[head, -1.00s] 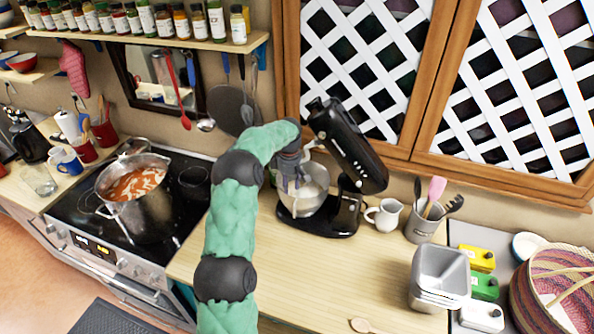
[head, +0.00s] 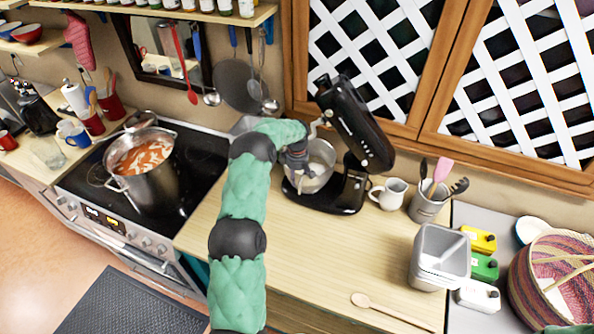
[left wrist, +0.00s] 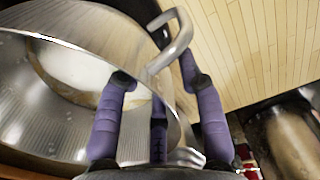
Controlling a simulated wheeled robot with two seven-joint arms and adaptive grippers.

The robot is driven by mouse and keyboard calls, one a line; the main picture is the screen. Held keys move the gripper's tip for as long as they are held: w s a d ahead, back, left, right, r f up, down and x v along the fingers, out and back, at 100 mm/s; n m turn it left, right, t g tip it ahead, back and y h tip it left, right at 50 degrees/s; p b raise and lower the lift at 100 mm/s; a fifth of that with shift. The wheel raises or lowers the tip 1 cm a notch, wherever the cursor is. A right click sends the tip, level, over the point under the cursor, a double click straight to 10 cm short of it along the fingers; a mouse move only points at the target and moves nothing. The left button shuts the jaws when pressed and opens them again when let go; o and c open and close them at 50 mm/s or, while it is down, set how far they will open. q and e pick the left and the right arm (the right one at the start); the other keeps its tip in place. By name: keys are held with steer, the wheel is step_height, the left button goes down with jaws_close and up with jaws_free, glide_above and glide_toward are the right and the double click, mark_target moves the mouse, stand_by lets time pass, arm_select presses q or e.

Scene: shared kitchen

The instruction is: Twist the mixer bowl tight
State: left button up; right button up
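The black stand mixer (head: 352,125) stands on the wooden counter with its head tilted up. Its shiny metal bowl (head: 322,160) sits on the mixer's base and holds something pale. My left gripper (head: 298,176) is at the bowl's left side. In the left wrist view the bowl (left wrist: 25,110) fills the left, and its curved metal handle (left wrist: 178,45) reaches in between the purple fingers of my left gripper (left wrist: 158,80). The fingers are spread apart, with the rim and handle between them. The bowl's seat on the base is hidden. My right gripper is not in view.
A white jug (head: 389,194) and a utensil pot (head: 428,204) stand close right of the mixer. Metal tins (head: 440,258) and a wooden spoon (head: 385,310) lie farther right. A full pot (head: 148,180) stands on the stove at left. The counter before the mixer is clear.

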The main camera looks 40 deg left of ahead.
arm_select(q)
steer(key=shift+w+f, duration=0.1)
steer(key=shift+f, duration=0.2)
jaws_close()
steer(key=shift+a+m+b, duration=0.25)
steer(key=shift+m+b, duration=0.05)
steer(key=shift+b, duration=0.05)
steer(key=shift+a+m+b, duration=0.3)
steer(key=shift+a+m, duration=0.2)
steer(key=shift+m, duration=0.1)
stand_by(0.3)
steer(key=shift+a+m+b, duration=0.5)
steer(key=shift+b, duration=0.2)
steer(key=shift+a, duration=0.15)
